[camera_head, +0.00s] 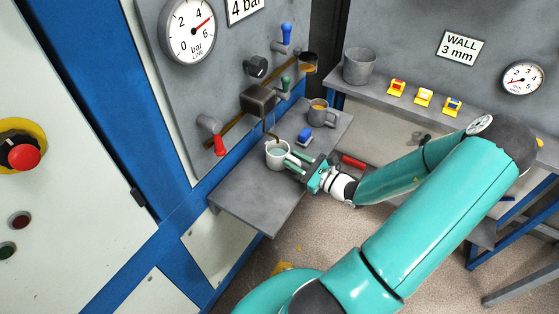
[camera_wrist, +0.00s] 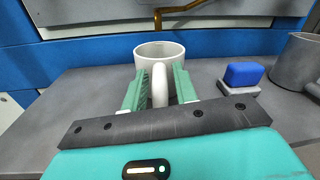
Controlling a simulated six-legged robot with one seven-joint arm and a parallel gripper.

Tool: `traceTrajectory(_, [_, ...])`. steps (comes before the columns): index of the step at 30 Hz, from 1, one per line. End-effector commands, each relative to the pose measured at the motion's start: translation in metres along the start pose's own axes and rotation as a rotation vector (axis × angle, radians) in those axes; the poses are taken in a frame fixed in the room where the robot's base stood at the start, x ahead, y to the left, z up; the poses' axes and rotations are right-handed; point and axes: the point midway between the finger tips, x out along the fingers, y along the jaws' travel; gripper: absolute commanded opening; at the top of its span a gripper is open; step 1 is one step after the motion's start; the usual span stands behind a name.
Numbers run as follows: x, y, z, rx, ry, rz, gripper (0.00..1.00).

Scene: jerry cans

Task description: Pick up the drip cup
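The drip cup, a white mug (camera_head: 277,156), stands upright on the grey shelf below a brown pipe end. In the wrist view the white mug (camera_wrist: 158,50) is straight ahead, with its handle (camera_wrist: 160,85) facing me. My gripper (camera_head: 297,161) is at the handle side of the mug. In the wrist view the green fingers of my gripper (camera_wrist: 160,90) stand on either side of the handle, with small gaps visible beside it, so they look open. The lower end of the handle is hidden behind the gripper's dark front plate.
A blue-topped block (camera_head: 304,135) and a grey mug (camera_head: 319,112) stand on the shelf (camera_head: 252,200) beyond my gripper. A wall panel with red (camera_head: 214,138), green and blue handles rises behind. A red-handled item (camera_head: 353,162) lies beyond my wrist. The shelf's front part is clear.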

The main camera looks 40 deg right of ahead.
Motion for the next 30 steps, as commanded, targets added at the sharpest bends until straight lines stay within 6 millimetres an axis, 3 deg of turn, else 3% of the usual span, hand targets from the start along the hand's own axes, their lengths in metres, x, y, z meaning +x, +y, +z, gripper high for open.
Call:
traceTrajectory(1, [0.0,0.0,0.0,0.0,0.0,0.0,0.18])
traceTrajectory(4, [0.0,0.0,0.0,0.0,0.0,0.0,0.0])
traceTrajectory(20, [-0.001,-0.001,0.003,-0.001,0.001,0.001,0.0])
traceTrajectory(30, [0.0,-0.005,0.024,-0.003,0.001,0.001,0.0])
